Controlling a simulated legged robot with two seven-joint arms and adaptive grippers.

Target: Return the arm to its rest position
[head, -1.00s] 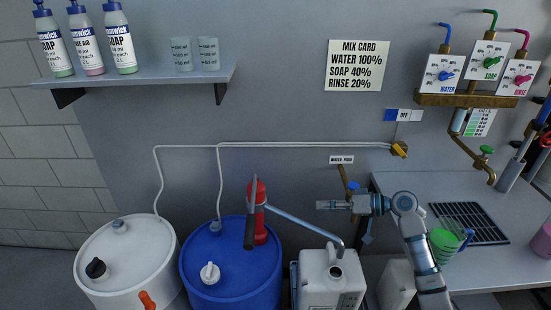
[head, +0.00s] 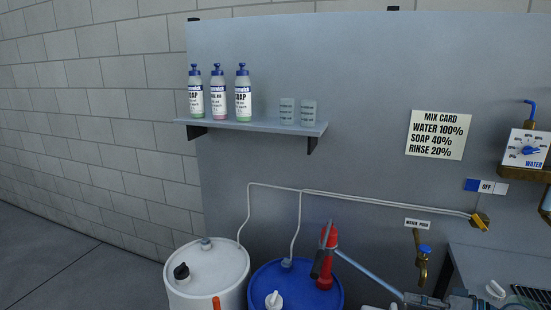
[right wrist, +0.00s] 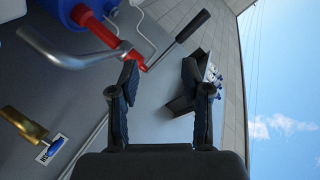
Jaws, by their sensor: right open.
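My right gripper (head: 424,301) shows at the bottom edge of the head view, below the brass tap and beside the end of the pump's spout pipe. It is cut off by the frame. In the right wrist view its two dark fingers (right wrist: 160,88) stand apart with nothing held between them. Part of my right arm (head: 494,289) shows at the lower right of the head view. My left gripper is not in view.
A red hand pump (head: 327,262) with a spout pipe (head: 370,276) stands on a blue drum (head: 262,290). A white drum (head: 210,272) stands to its left. A brass tap (head: 422,268) is on the wall. The shelf (head: 255,126) holds bottles and cups. Floor at left is clear.

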